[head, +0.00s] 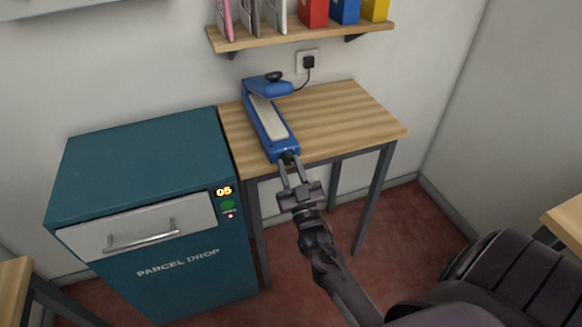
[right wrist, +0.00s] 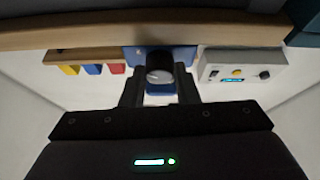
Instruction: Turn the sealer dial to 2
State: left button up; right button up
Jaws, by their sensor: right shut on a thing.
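The blue sealer (head: 268,125) lies along the left part of the wooden table, with a pale strip along its top and a raised blue arm at its far end. Its dark dial (head: 288,156) is on the near end, mostly covered by my fingers. In the right wrist view the round dial (right wrist: 159,68) sits between the two fingers, in front of the blue sealer body (right wrist: 130,53). My right gripper (head: 289,163) is shut on the dial. The dial's setting cannot be read. My left gripper is not in view.
A teal parcel drop cabinet (head: 150,165) stands left of the table (head: 345,120). A shelf (head: 300,38) with coloured boxes hangs above. A black plug (head: 308,62) is in the wall socket. The table's right part is clear.

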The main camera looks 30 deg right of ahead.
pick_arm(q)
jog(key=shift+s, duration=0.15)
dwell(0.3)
pick_arm(e)
jog(key=o, duration=1)
jog(key=shift+c, duration=0.2)
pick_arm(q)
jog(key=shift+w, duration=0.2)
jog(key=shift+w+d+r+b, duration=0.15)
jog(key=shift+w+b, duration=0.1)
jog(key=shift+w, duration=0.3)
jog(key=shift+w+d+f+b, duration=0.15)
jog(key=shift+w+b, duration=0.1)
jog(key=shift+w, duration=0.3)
pick_arm(e)
jog(key=v, duration=0.8)
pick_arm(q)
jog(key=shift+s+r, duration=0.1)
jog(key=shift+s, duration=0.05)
pick_arm(e)
jog(key=shift+w, duration=0.1)
